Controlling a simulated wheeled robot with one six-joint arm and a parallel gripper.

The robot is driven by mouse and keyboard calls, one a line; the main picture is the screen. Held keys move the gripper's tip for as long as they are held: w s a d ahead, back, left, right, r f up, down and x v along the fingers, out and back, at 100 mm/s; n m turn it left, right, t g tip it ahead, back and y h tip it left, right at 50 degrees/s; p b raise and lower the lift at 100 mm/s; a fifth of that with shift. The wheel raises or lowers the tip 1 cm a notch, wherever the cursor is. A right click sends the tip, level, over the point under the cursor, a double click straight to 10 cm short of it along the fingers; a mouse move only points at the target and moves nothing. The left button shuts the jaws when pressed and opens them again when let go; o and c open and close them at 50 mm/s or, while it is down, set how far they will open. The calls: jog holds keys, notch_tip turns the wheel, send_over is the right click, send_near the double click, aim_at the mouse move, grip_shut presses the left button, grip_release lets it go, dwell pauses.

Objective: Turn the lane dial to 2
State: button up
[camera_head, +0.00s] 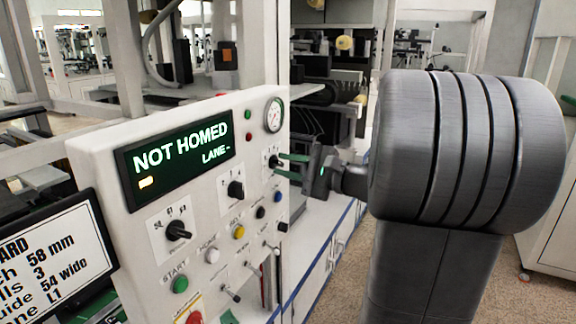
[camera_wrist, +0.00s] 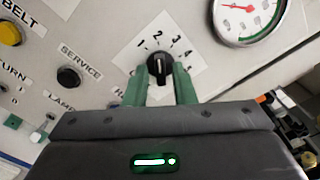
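The dial also shows in the head view (camera_head: 273,161). My gripper (camera_wrist: 160,82) has green fingers, one on each side of the knob, standing apart; it also shows in the head view (camera_head: 289,167). Whether they touch the knob cannot be told. The panel display (camera_head: 180,148) reads NOT HOMED and LANE with a dash.
A pressure gauge (camera_wrist: 249,15) sits just beside the dial plate. Other knobs (camera_head: 236,189), coloured buttons such as the yellow one (camera_head: 239,231), and toggle switches (camera_head: 231,294) crowd the panel. A screen (camera_head: 50,262) at lower left lists Guide 54 wide and L1.

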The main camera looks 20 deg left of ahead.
jog(key=shift+o, duration=0.4)
jog(key=shift+d, duration=0.25)
jog(key=s+d+b, duration=0.1)
jog(key=d+b, duration=0.1)
jog(key=d, duration=1.1)
jog(key=shift+d, duration=0.15)
jog(key=a, duration=0.4)
jog(key=a+p, duration=0.1)
jog(key=a, duration=0.4)
jog(key=w+a+p, duration=0.1)
jog(key=a, duration=0.4)
jog(key=shift+d, duration=0.2)
